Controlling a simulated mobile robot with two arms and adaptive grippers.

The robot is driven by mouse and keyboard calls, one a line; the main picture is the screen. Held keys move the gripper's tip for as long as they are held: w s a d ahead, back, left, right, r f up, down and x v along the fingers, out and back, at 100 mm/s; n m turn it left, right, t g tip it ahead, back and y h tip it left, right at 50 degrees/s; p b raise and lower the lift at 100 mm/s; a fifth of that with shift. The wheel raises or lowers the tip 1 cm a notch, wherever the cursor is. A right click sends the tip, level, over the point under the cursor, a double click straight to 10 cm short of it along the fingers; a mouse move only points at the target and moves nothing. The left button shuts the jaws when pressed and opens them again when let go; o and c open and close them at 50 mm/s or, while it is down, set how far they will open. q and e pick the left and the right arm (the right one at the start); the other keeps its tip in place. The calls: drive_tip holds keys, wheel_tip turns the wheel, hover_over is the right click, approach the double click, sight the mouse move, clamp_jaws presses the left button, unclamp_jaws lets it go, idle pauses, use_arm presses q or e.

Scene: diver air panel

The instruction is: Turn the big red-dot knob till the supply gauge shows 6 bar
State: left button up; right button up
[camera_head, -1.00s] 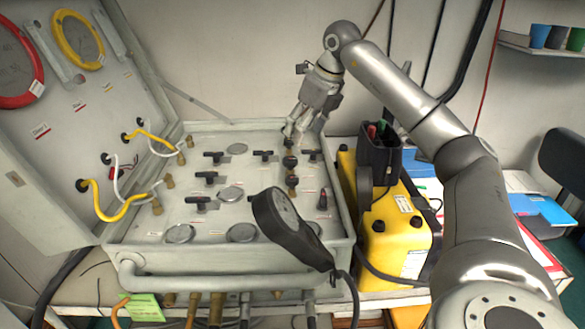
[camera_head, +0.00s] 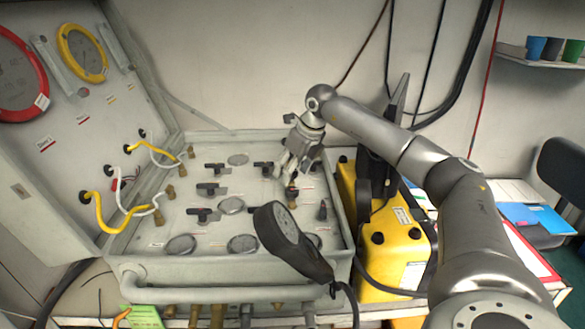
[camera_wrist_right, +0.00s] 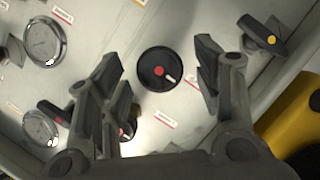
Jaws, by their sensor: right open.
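A big round black knob with a red dot and a pale pointer mark (camera_wrist_right: 158,72) sits on the grey panel in the right wrist view. My right gripper (camera_wrist_right: 160,62) is open, its fingers on either side of this knob with gaps showing; contact is not visible. In the head view my right gripper (camera_head: 287,176) is low over the panel's back right and hides the knob there. A second red-dot knob (camera_wrist_right: 127,128) is partly hidden behind a finger. Round gauges (camera_wrist_right: 44,42) show at the left, their readings too small to tell; I cannot tell which is supply. My left gripper is not in view.
A yellow-dot lever (camera_wrist_right: 262,36) stands right of the fingers. A black handset (camera_head: 290,240) hangs over the panel's front. A yellow case (camera_head: 395,245) stands right of the panel. The open lid (camera_head: 50,150) with hoses rises at the left.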

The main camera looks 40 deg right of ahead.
drive_tip(key=c, duration=1)
